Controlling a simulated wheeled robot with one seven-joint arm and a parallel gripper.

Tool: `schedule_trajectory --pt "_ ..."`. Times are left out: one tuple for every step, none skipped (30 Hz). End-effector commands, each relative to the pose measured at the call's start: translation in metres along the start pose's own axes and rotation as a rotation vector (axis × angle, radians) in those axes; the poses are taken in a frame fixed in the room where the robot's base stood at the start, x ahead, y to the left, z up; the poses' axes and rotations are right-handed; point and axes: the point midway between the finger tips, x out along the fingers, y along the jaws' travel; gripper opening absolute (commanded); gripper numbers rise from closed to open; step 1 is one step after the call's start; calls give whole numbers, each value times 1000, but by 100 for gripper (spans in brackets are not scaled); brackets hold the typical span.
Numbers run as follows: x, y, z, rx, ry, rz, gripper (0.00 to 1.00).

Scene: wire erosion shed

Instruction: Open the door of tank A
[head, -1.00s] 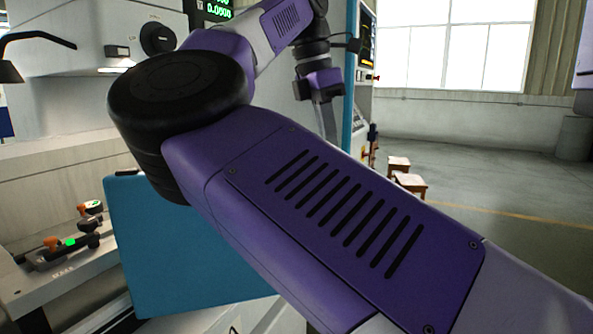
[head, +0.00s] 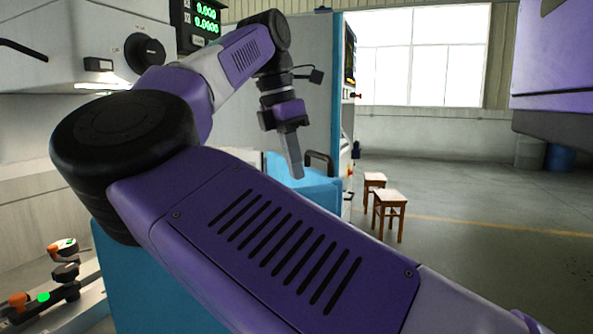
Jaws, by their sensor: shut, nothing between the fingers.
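My gripper (head: 297,172) hangs at the end of my purple arm in the upper middle of the head view. Its grey fingers point down and are together, with nothing seen between them. Just below and right of the fingertips is a light blue panel or box (head: 322,190) with a black bar handle (head: 320,160). The gripper appears close to the handle, but I cannot tell the depth or any contact. Another blue panel (head: 140,285) shows at lower left, partly hidden by my arm. No "A" label is readable, so I cannot tell which is tank A's door.
A pale machine head with a black knob (head: 144,53) and a green digital readout (head: 205,20) stands at upper left. Clamps with orange knobs (head: 62,248) lie on a ledge at lower left. Two wooden stools (head: 390,212) stand on open floor at right.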

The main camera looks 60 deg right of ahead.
Motion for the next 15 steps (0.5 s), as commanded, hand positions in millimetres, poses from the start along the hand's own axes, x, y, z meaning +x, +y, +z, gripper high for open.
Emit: schedule_trajectory --pt "12 0 -1 1 0 -3 0" --pt "18 0 -1 1 0 -3 0" --pt "27 0 -1 2 0 -3 0" --pt "33 0 -1 1 0 -2 0" --pt "39 0 -1 1 0 -3 0" --pt "47 -1 -1 1 0 -4 0" --pt "52 -1 -1 0 0 -4 0" --pt "58 -1 -1 1 1 -3 0" --pt "66 0 -1 1 0 -3 0" --pt "72 0 -1 1 -1 -3 0" --pt "77 -1 -1 2 0 -3 0" --pt "84 -1 -1 1 0 -3 0" --pt "81 0 8 4 1 -1 0" --pt "82 0 13 5 1 0 0" --pt "83 0 18 4 1 0 0"
